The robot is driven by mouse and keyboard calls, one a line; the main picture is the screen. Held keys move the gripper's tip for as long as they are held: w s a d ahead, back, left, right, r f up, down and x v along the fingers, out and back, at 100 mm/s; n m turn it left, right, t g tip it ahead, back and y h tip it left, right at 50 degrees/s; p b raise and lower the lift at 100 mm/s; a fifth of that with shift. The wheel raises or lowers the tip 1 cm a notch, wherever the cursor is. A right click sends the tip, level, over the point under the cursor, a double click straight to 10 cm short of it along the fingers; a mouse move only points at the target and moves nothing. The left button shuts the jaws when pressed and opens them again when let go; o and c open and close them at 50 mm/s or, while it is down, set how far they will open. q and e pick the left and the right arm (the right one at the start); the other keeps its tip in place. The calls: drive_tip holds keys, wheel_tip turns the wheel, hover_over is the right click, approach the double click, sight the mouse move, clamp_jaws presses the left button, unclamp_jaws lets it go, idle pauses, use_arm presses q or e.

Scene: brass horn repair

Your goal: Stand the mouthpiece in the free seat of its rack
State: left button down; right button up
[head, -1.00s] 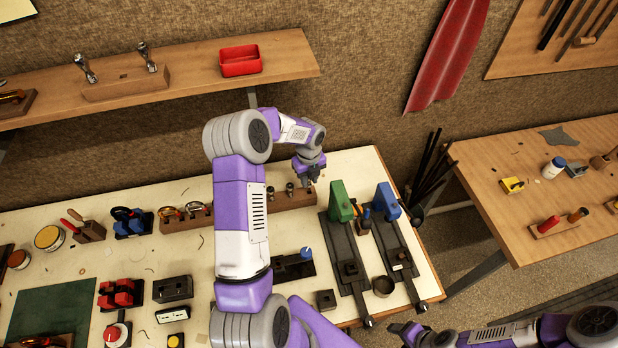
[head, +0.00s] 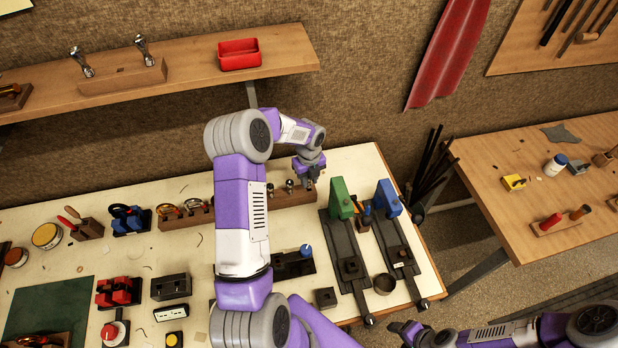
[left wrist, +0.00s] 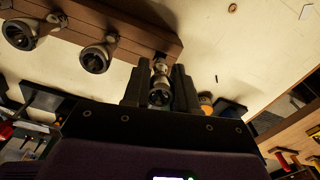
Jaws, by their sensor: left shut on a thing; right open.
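My left gripper (head: 310,181) points down at the right end of a wooden block rack (head: 285,200) on the bench. In the left wrist view the gripper (left wrist: 160,92) is shut on the small silver mouthpiece (left wrist: 160,78), upright between the fingers. Two similar silver pieces (left wrist: 97,57) stand in the rack (left wrist: 120,28), to the left of the gripper. The held piece is by the rack's right end; I cannot tell whether it touches the rack or a seat. My right gripper (head: 408,331) is open and empty, low in front of the bench's right corner.
A green-topped clamp (head: 341,200) and a blue-topped clamp (head: 387,197) stand right of the rack. A shelf above holds a wooden block (head: 122,82) with two silver pieces and a red tray (head: 239,55). My left arm hides the middle of the bench.

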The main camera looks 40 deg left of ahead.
use_arm(q)
drive_tip(key=shift+f+b, duration=0.55)
drive_tip(key=shift+f, duration=0.3)
drive_tip(key=c, duration=0.8)
unclamp_jaws()
drive_tip(key=shift+r, duration=0.15)
wheel_tip(320, 180, up, 7)
drive_tip(key=shift+r, duration=0.2)
